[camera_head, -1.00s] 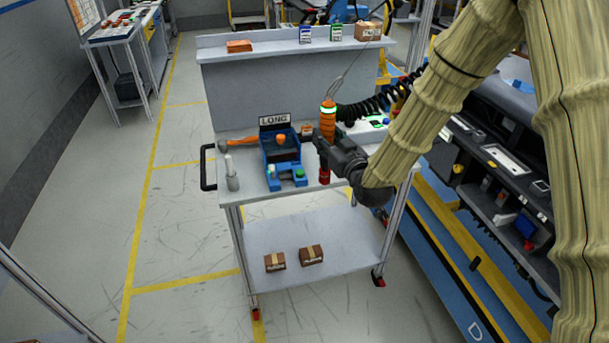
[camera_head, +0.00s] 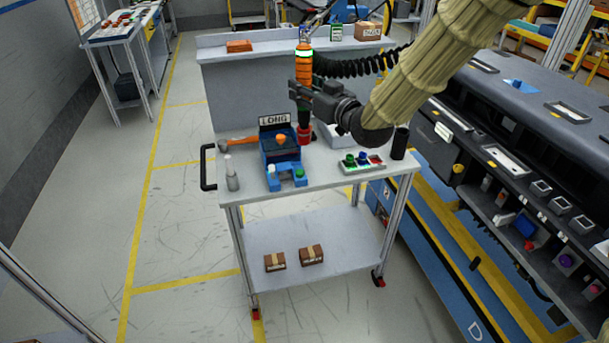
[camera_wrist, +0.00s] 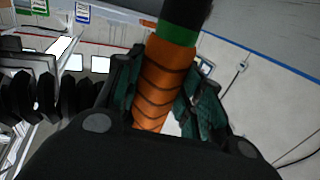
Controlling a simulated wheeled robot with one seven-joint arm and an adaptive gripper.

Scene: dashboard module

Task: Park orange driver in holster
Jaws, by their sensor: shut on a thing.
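The orange driver (camera_head: 304,72) is upright in my gripper (camera_head: 300,95), above the back part of the cart top. It has a glowing green ring near its top and a red lower end. In the wrist view the orange driver body (camera_wrist: 157,88) lies between both fingers of my gripper (camera_wrist: 160,100), with a green band and a dark end beyond. A blue stand (camera_head: 268,158) with a LONG sign and an orange knob is left of and below the driver. A dark upright cylinder (camera_head: 400,143) stands at the cart's right edge. I cannot tell which one is the holster.
The cart top (camera_head: 330,179) also holds an orange-handled hammer (camera_head: 238,141), a grey bottle (camera_head: 231,175) and a button box (camera_head: 362,162). A black coiled hose (camera_head: 355,64) runs right from the driver. A raised shelf (camera_head: 275,48) stands behind; a dark-topped bench (camera_head: 520,110) is at right.

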